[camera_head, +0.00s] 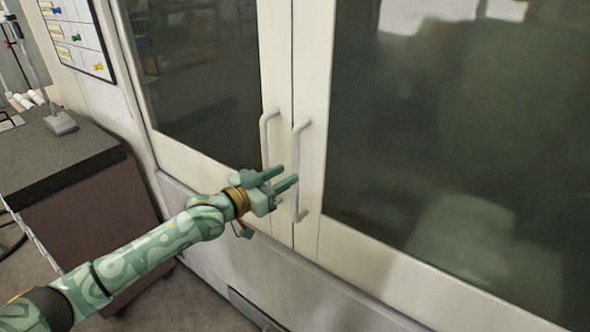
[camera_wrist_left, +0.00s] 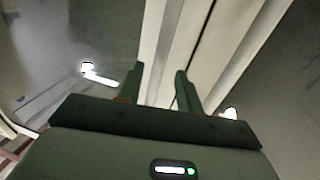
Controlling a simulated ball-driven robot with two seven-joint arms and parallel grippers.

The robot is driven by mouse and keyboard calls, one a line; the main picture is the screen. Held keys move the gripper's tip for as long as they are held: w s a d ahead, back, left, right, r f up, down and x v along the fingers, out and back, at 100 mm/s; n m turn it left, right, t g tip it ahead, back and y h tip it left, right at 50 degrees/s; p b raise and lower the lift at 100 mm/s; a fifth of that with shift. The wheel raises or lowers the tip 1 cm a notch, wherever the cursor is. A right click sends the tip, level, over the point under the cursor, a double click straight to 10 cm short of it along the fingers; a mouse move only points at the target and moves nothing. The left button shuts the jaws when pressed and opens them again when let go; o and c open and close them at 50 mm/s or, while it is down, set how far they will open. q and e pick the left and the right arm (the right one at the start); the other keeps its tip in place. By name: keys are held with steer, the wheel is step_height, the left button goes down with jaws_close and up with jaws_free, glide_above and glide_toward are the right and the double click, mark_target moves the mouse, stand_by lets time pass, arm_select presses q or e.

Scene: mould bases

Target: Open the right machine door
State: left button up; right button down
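The right machine door (camera_head: 312,130) is shut, with a cream frame around a large dark window. Its pale vertical bar handle (camera_head: 297,155) stands next to the seam with the left door. My left gripper (camera_head: 290,174) is in front of the lower part of this handle, with its two green fingers pointing at the doors. In the left wrist view the fingers (camera_wrist_left: 158,82) are apart, with pale door frame strips beyond them. One fingertip overlaps the handle in the head view; I cannot tell whether it touches. My right gripper is not in view.
The left door (camera_head: 278,70) is shut and has a matching handle (camera_head: 265,140) close beside the right one. A dark-topped cabinet (camera_head: 60,160) stands at the left, and a board (camera_head: 80,35) hangs on the machine's side. Floor shows below my arm.

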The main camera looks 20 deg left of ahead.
mark_target(293, 172)
arm_select(q)
steer(key=shift+x, duration=2.3)
steer(key=shift+d, duration=0.1)
jaws_close()
